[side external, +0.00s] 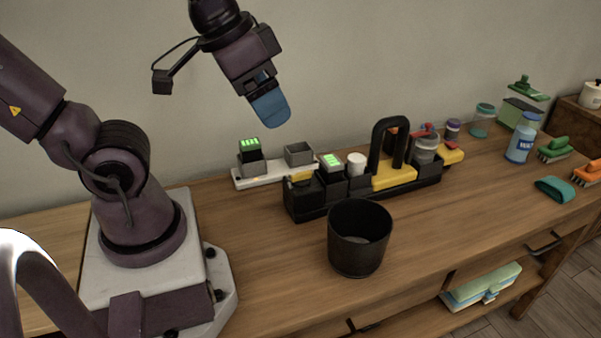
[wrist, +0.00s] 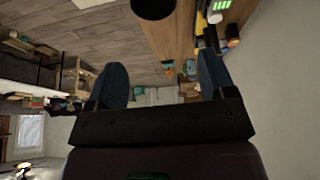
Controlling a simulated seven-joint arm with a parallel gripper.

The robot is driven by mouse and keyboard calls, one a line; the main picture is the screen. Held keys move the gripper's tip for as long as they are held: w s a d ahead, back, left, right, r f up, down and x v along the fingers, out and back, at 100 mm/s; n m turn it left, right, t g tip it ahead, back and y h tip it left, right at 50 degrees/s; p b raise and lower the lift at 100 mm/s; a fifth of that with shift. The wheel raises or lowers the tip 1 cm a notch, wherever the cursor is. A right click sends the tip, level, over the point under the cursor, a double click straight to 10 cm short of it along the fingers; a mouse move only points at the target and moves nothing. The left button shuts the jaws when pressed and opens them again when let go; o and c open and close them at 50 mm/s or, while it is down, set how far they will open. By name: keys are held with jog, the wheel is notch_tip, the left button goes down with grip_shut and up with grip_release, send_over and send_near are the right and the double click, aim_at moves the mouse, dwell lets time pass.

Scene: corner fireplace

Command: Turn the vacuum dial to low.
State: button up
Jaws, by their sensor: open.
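My gripper (side external: 270,108) hangs in the air near the wall, above the left part of the wooden worktop, with blue fingers and nothing between them. In the wrist view its two fingers (wrist: 161,82) are spread wide apart. A yellow and black thing with a tall black arched handle (side external: 388,150) stands in the black tray, right of and below my gripper. I cannot tell whether it is the vacuum. No dial or low mark can be made out in either view. My gripper touches nothing.
A black bin (side external: 359,238) stands in front of the black tray (side external: 312,203). A white charging base (side external: 276,173) holds a block with a green lit display (side external: 250,150).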

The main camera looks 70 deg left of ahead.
jog(key=w+a+f+n+g, duration=0.3)
jog(key=w+f, duration=0.1)
jog(key=f, duration=0.1)
jog(key=n+g, duration=0.2)
jog(key=n, duration=1.3)
send_over(301, 173)
notch_tip(301, 173, down, 7)
notch_tip(301, 173, down, 13)
jog(key=shift+r, duration=0.2)
jog(key=c, duration=0.9)
